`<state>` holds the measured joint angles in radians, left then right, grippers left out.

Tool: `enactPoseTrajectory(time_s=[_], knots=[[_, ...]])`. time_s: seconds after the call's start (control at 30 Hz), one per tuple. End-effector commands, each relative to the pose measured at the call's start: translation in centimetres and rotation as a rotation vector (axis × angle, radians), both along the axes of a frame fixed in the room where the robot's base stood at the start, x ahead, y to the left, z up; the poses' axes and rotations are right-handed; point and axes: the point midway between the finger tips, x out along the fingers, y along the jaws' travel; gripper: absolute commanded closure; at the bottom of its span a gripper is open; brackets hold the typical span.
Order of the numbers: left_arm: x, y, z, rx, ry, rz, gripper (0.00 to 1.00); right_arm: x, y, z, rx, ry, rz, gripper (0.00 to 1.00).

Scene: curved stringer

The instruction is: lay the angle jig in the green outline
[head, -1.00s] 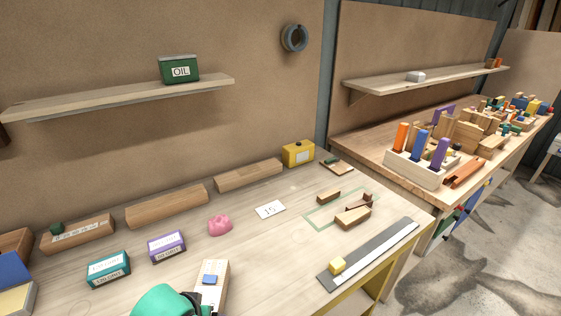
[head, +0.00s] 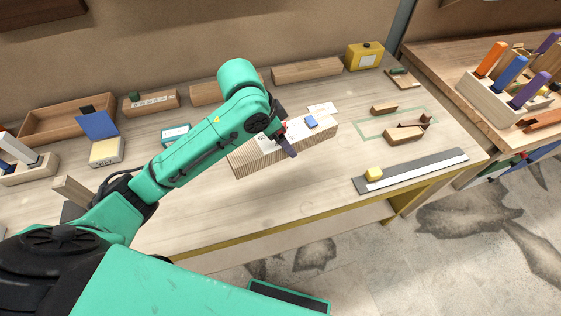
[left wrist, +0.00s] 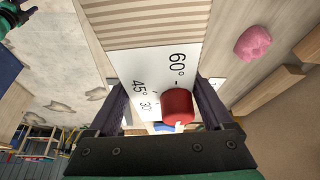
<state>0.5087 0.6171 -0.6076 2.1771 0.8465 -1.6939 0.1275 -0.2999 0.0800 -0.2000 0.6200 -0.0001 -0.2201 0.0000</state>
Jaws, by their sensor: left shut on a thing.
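The angle jig (head: 247,160) is a long wooden block with ribbed sides, a white angle scale, a red knob and a blue piece. My left gripper (head: 287,141) is shut on it near the scale. In the left wrist view the fingers (left wrist: 162,112) straddle the jig (left wrist: 125,58), with the red knob (left wrist: 177,106) between them. Whether the jig clears the table is hard to tell. The green outline (head: 364,138) lies to its right on the table. My right gripper (left wrist: 16,14) seems partly in view at the left wrist view's upper left corner.
Wooden pieces (head: 404,134) (head: 384,109) lie at the outline. A grey ruler strip (head: 425,168) with a yellow block (head: 374,174) lies in front. A yellow box (head: 364,56) stands at the back.

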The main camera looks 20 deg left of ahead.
Motion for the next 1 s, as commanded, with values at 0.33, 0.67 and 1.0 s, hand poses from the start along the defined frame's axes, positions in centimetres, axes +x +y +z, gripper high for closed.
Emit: enactPoseTrajectory(time_s=[0.33, 0.67, 1.0], knots=[[1.6, 1.4, 6.1, -0.001, 0.022, -0.200, 1.00, 0.0, 0.0, 2.0, 0.000, 0.000, 0.000, 0.43], [1.4, 1.3, -3.7, -0.003, 0.026, -0.199, 1.00, 0.0, 0.0, 3.5, 0.000, 0.000, 0.000, 0.43], [1.4, 1.3, -10.6, 0.000, 0.021, -0.201, 1.00, 0.0, 0.0, 4.3, 0.000, 0.000, 0.000, 0.43]])
